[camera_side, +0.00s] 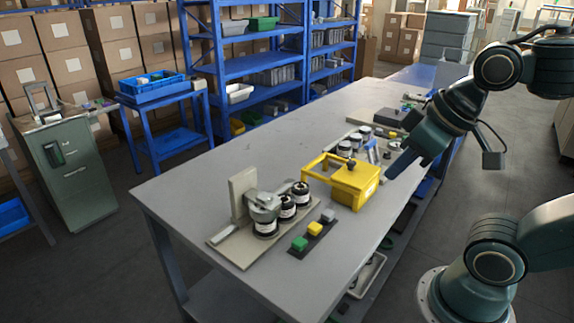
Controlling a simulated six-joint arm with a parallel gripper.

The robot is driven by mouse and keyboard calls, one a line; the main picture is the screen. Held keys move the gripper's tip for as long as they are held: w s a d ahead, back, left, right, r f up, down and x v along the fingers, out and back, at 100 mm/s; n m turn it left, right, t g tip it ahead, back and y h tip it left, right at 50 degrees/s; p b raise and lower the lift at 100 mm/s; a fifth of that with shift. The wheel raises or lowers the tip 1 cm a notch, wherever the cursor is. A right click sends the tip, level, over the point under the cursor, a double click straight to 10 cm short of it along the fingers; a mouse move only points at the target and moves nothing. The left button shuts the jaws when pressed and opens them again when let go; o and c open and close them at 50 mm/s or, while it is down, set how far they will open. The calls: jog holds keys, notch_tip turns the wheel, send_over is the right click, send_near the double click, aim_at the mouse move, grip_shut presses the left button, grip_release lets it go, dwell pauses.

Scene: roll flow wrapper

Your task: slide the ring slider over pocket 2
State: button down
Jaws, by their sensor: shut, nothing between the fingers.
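My gripper (390,175) points down and left, shut and empty, just right of a yellow box (355,183) with a dark knob on top. I cannot tell whether it touches the box. A beige fixture with an upright plate (242,196) stands at the near left of the table. A grey rounded part (264,205), possibly the ring slider, sits at the fixture's front, over or beside a black-and-white roll (265,228). Two more such rolls (287,208) stand in a row to its right. Pocket numbers are not readable, and I cannot tell which is pocket 2.
A dark strip with green, yellow and grey blocks (314,230) lies in front of the rolls. More rolls (345,148) and dark items stand behind the yellow box. The grey table (190,187) is clear at its left and far left side.

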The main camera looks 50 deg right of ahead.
jog(key=c, duration=1.5)
grip_release()
jog(key=shift+w+r, duration=0.1)
jog(key=o, duration=0.7)
jog(key=shift+w+r, duration=0.35)
jog(key=shift+w, duration=0.1)
jog(key=o, duration=0.7)
jog(key=shift+w+r+g, duration=0.15)
jog(key=shift+w+r, duration=0.2)
jog(key=shift+w, duration=0.25)
jog(key=shift+w+r+g, duration=0.15)
jog(key=shift+w+r, duration=0.2)
jog(key=shift+w, duration=0.2)
jog(key=shift+o, duration=0.5)
jog(key=shift+g, duration=0.3)
jog(key=w, duration=0.1)
jog(key=w+r, duration=0.1)
jog(key=w, duration=0.1)
jog(key=w+r, duration=0.1)
jog(key=w, duration=0.1)
jog(key=w+f+g, duration=0.2)
jog(key=w+g, duration=0.1)
jog(key=w, duration=1.8)
jog(key=w+f+g, duration=0.1)
jog(key=w+f, duration=0.7)
jog(key=w, duration=0.1)
jog(key=shift+d+f, duration=0.25)
jog(key=shift+d, duration=0.05)
